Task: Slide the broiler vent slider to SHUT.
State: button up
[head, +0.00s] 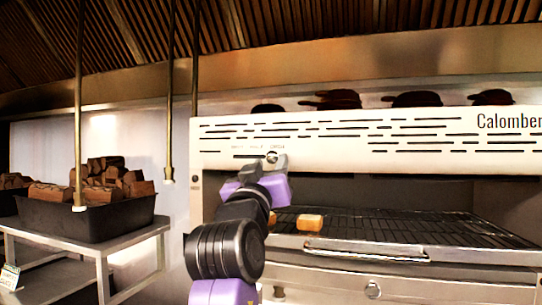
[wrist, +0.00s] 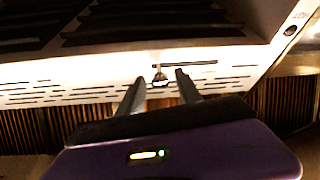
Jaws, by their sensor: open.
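The broiler vent slider (head: 272,156) is a small round metal knob on the pale front panel of the broiler. It sits at the right end of a short dark slot, under small labels too blurred to read surely. In the wrist view, which looks upside down, the knob (wrist: 160,79) is at the left end of the slot (wrist: 190,63). My gripper (head: 275,163) is in front of the panel at the knob. Its two fingers (wrist: 160,84) are open, one on each side of the knob, with a visible gap; whether either touches it I cannot tell.
Below the panel, a wire rack (head: 385,228) holds bread-like pieces (head: 310,222), with a handle bar in front. Dark pans (head: 417,99) stand on top of the broiler. A black bin of wood (head: 115,217) stands on a table at left. Brass rods hang at left.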

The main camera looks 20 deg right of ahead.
jog(key=shift+x, duration=1.1)
grip_shut()
jog(key=shift+f, duration=0.1)
dwell(0.6)
